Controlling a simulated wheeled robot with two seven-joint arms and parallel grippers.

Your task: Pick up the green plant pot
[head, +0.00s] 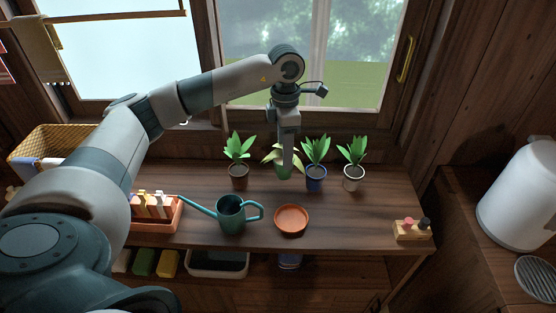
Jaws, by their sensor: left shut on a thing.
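The green plant pot (283,173) stands in the row of plants on the wooden counter, between a brown pot and a blue pot. Pale yellow-green leaves spread above it. My left gripper (288,168) reaches straight down from above onto this pot and is shut on it. The gripper covers part of the plant and the pot's right side. I cannot tell whether the pot is touching the counter or slightly above it. My right gripper is not in view.
A brown pot (238,184) is close on the left; a blue pot (316,184) and a white pot (352,184) are on the right. A teal watering can (231,217) and a terracotta saucer (291,220) stand in front. The window is close behind.

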